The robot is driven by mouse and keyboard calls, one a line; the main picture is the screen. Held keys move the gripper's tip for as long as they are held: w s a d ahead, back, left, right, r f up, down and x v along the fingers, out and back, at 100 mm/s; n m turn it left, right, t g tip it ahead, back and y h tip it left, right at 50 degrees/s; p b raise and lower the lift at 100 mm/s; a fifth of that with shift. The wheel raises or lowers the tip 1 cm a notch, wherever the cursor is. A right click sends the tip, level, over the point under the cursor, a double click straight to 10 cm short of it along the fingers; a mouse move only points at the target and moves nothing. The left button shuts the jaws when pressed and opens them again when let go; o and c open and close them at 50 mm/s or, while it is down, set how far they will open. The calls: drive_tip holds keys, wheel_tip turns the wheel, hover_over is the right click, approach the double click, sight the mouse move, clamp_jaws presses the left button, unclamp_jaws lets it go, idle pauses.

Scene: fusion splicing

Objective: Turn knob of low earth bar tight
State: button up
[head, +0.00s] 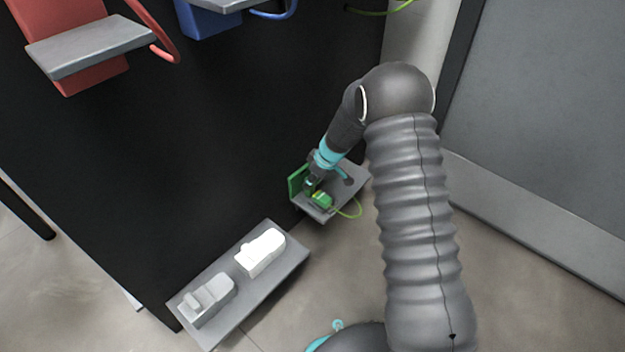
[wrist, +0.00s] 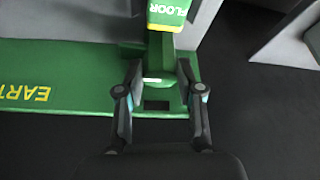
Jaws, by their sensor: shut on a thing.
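The low earth bar is a small green unit on a grey shelf low on the dark panel, and its green back plate (head: 296,182) shows in the head view. In the wrist view a green plate (wrist: 70,75) with upside-down yellow letters "EART" lies to the left. A green block marked "FLOOR" (wrist: 168,14) is at the top. My gripper (wrist: 160,72) has its fingers closed around a dark green part between them, which I take as the knob. In the head view my gripper (head: 310,184) reaches down to the bar. The fingers hide most of the knob.
A grey shelf (head: 222,318) at lower left bears a white device (head: 262,250) and a grey device (head: 207,298). Red (head: 85,85) and blue (head: 207,24) units hang above on the panel. A green-yellow cable (head: 352,209) loops beside the bar. A grey door stands right.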

drive_tip(key=shift+s+f+m+b, duration=0.15)
drive_tip(key=shift+m+b, duration=0.15)
drive_tip(key=shift+a+m+t+b, duration=0.1)
drive_tip(key=shift+m+t+b, duration=0.25)
drive_tip(key=shift+m, duration=0.25)
drive_tip(key=shift+s+r+m+t+h, duration=0.15)
drive_tip(key=shift+m+h, duration=0.1)
drive_tip(key=shift+m, duration=0.35)
drive_tip(key=shift+r+m+t+h, duration=0.1)
drive_tip(key=shift+m+h, duration=0.15)
drive_tip(key=shift+m, duration=0.35)
drive_tip(key=m+p, duration=0.1)
drive_tip(key=p, duration=0.2)
drive_tip(key=shift+a+m+h, duration=0.1)
drive_tip(key=shift+m+h, duration=0.2)
drive_tip(key=shift+m, duration=0.1)
drive_tip(key=shift+m+t+p, duration=0.3)
drive_tip(key=shift+m+p, duration=0.2)
drive_tip(key=shift+p, duration=0.6)
drive_tip(key=shift+f+m+p, duration=0.2)
drive_tip(key=shift+m+p, duration=0.1)
drive_tip(key=shift+p, duration=0.1)
drive_tip(key=o, duration=1.2)
drive_tip(key=shift+a, duration=0.1)
drive_tip(key=shift+c, duration=0.2)
